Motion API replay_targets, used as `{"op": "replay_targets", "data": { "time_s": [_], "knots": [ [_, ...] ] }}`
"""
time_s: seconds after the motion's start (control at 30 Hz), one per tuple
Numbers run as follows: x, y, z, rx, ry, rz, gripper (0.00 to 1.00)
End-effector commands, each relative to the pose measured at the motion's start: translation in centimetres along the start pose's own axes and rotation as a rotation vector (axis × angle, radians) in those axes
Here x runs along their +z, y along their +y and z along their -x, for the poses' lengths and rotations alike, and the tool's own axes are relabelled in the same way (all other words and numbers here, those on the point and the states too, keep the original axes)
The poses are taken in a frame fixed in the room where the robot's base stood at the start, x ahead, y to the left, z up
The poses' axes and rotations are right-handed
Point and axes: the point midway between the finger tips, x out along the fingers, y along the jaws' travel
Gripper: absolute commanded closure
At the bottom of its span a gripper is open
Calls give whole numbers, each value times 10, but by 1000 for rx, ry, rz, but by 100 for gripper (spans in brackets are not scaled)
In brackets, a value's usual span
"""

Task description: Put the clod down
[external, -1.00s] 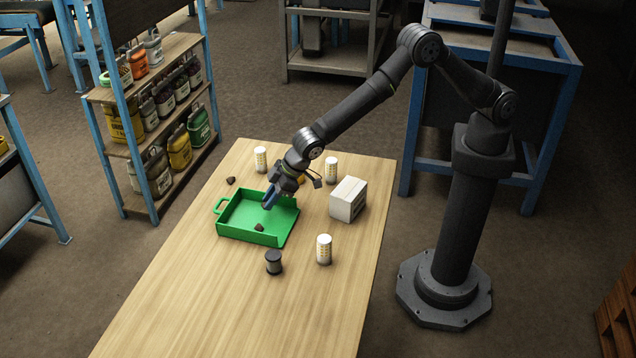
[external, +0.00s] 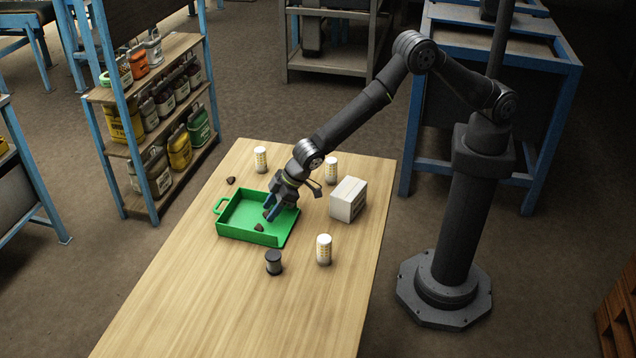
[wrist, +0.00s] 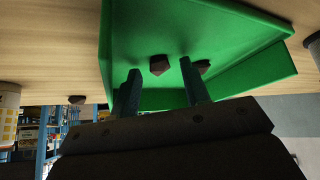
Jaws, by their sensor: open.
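The green tray (external: 228,226) lies on the wooden table, and its wall shows in the wrist view (wrist: 255,75). My gripper (external: 271,212) is low inside the tray, toward its right side. In the wrist view its two fingers (wrist: 160,86) are apart. A dark brown clod (wrist: 159,65) shows in the gap between the fingertips, free of both. A second clod (wrist: 203,66) in the tray is partly behind the right finger. One clod (external: 259,227) shows clearly near the tray's front wall. Another clod (external: 230,180) lies on the table outside the tray.
A white box (external: 348,200) stands right of the tray. White patterned cylinders stand behind it (external: 260,159), (external: 331,169) and in front (external: 323,249). A dark spool (external: 274,262) is near the front wall. The near table is clear.

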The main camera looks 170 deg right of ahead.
Motion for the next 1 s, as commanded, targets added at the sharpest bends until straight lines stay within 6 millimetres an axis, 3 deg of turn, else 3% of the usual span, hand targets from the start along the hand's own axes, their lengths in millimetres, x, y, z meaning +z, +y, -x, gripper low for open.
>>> {"op": "replay_targets", "data": {
  "time_s": [0.17,0.7,1.0],
  "knots": [
    [-2,0,13,0,1,0,58],
    [-2,0,103,1,2,-1,58],
    [-1,0,121,1,0,0,58]
  ]
}}
